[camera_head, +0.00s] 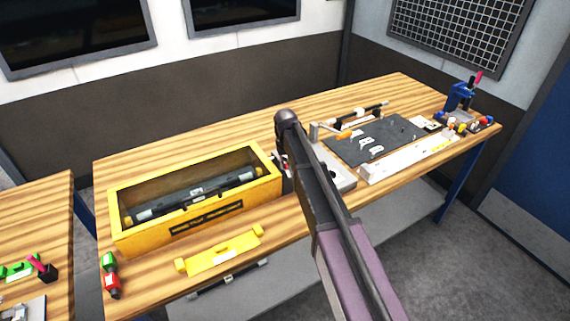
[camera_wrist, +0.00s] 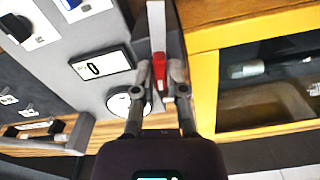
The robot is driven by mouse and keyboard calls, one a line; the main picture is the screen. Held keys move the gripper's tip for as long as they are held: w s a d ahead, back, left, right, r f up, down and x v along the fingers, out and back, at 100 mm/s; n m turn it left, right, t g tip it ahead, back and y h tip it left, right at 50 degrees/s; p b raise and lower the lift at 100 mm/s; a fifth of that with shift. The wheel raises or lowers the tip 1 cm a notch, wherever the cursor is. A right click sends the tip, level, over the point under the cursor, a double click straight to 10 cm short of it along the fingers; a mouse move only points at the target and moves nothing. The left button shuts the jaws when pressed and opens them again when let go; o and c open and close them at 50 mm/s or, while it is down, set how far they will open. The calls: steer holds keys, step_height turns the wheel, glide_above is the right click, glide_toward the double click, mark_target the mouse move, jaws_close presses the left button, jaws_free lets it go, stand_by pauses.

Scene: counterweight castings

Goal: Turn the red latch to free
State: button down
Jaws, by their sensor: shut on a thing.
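The red latch (camera_wrist: 159,71) shows in the wrist view as a small upright red piece beside a grey housing (camera_wrist: 110,30). My gripper (camera_wrist: 160,78) has one finger on each side of it and is shut on it. The fingers partly cover the latch, so its exact turn angle is hard to tell.
A yellow-framed case (camera_head: 190,226) with a dark cylinder stands close by; its yellow edge (camera_wrist: 205,90) is right of my gripper. A yellow bar (camera_head: 220,252) lies at the bench's front.

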steer(key=shift+s+n, duration=0.15)
steer(key=shift+n, duration=1.05)
steer(key=c, duration=0.7)
jaws_free()
steer(key=shift+m, duration=0.3)
